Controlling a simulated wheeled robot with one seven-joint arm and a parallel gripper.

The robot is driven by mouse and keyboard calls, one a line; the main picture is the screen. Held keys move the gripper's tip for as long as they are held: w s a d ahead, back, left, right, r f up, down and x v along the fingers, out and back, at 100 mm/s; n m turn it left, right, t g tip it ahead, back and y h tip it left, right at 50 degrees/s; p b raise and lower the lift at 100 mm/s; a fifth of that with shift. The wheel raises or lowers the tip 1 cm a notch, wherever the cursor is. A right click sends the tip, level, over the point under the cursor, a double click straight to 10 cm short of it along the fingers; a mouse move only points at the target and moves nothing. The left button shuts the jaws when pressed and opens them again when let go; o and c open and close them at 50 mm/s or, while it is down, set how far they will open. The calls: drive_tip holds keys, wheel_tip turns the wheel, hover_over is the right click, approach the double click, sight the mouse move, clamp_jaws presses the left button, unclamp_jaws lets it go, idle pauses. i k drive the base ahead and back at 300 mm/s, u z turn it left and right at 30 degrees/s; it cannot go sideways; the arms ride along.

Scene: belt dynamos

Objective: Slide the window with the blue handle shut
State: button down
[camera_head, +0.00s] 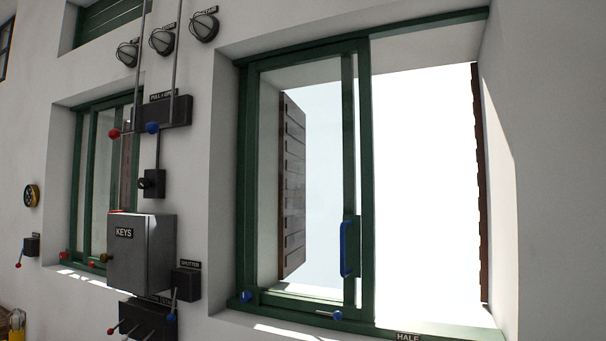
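The sliding window (365,190) has a dark green frame and stands in a deep white recess at the right. Its sash with the blue handle (347,248) sits over the left half. The right half of the opening is clear and shows bright light. A blue knob (246,297) is at the sash's lower left corner. A small lever with a blue end (337,315) lies along the bottom rail. My gripper is not in view.
Left of the window, a grey keys box (145,250), a shutter switch (187,280) and a lever panel (148,318) stick out from the wall. A second green window (95,180) is farther left. A sill label (407,337) reads "HALF". Brown shutters (292,185) stand outside.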

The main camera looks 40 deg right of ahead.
sight(355, 261)
drive_tip(key=z, duration=1.6)
drive_tip(key=k, duration=0.3)
drive_tip(key=u, duration=2.1)
drive_tip(key=i, duration=0.5)
drive_tip(key=z, duration=0.05)
